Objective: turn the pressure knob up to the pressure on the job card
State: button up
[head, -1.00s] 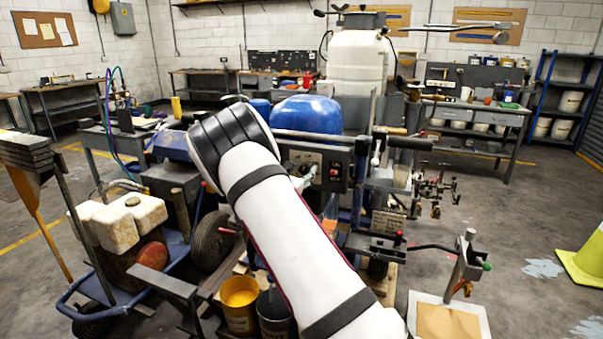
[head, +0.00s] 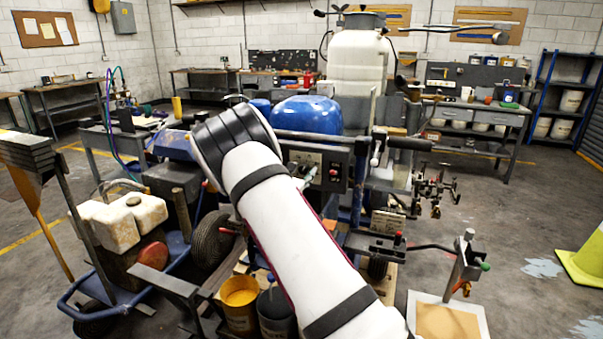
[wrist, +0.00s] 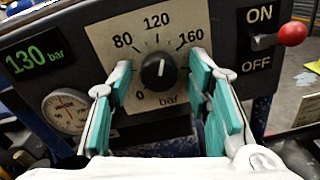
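The black pressure knob (wrist: 158,70) sits on a pale dial plate marked 0, 80, 120 and 160 bar in the wrist view. Its white mark points roughly upward, a little right. My gripper (wrist: 160,82) is open, with its teal-padded fingers on the left and right of the knob and a visible gap on each side. A green display (wrist: 39,56) reads 130 bar. A round gauge (wrist: 66,110) is below it. In the head view the control panel (head: 334,173) shows beyond my arm, which partly covers it. I cannot make out a job card.
A red-tipped ON/OFF lever (wrist: 291,34) is right of the dial. In the head view, a blue tank (head: 307,114) and white tank (head: 355,65) stand behind the panel. A yellow bucket (head: 240,297) is below my arm. Open floor lies to the right, by a yellow cone (head: 588,258).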

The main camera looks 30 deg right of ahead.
jog(key=v, duration=1.2)
dwell(0.5)
